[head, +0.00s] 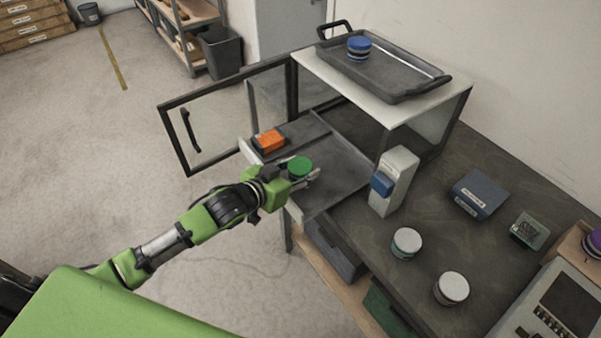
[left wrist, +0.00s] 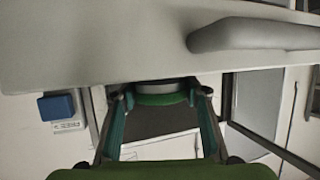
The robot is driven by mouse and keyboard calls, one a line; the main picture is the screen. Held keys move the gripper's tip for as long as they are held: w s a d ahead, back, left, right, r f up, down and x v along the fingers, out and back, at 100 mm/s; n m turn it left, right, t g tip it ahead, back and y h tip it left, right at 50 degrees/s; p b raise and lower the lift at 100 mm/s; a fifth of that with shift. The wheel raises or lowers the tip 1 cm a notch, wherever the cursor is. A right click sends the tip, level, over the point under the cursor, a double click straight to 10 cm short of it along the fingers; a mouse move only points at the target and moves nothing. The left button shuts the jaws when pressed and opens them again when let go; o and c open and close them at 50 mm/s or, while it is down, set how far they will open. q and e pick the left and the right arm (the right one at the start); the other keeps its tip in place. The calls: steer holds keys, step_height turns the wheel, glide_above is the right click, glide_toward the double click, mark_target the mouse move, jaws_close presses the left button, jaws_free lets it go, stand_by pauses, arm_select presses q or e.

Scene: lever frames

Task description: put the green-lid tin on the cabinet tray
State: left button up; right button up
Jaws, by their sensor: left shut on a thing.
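The green-lid tin (head: 300,167) is between the fingers of my left gripper (head: 304,178), which is shut on it. The lid faces up in the head view; the gripper hides much of the body. The left wrist view shows the green lid's edge (left wrist: 162,99) and pale body (left wrist: 155,87) between the fingers (left wrist: 160,112). The tin appears over the near part of a pulled-out drawer (head: 341,166); its exact height is unclear. A dark tray (head: 395,80) with raised handles lies on top of the cabinet (head: 442,101) and holds a blue-lid tin (head: 359,46). My right gripper is out of view.
An orange block (head: 268,140) sits in the drawer's left compartment. The glass door (head: 222,115) stands open at left. A white-and-blue upright dispenser (head: 393,182) stands close right of the drawer. Two white-lid tins (head: 406,243) (head: 452,288) stand on the bench. The cabinet tray's right part is bare.

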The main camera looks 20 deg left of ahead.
arm_select(q)
steer(key=shift+f, duration=0.9)
steer(key=shift+f, duration=0.15)
steer(key=o, duration=1.2)
steer(key=shift+c, duration=0.2)
steer(key=shift+s+r, duration=0.15)
steer(key=shift+r, duration=0.05)
steer(key=v, duration=1.2)
steer(key=shift+b, duration=0.35)
steer(key=shift+f, duration=0.1)
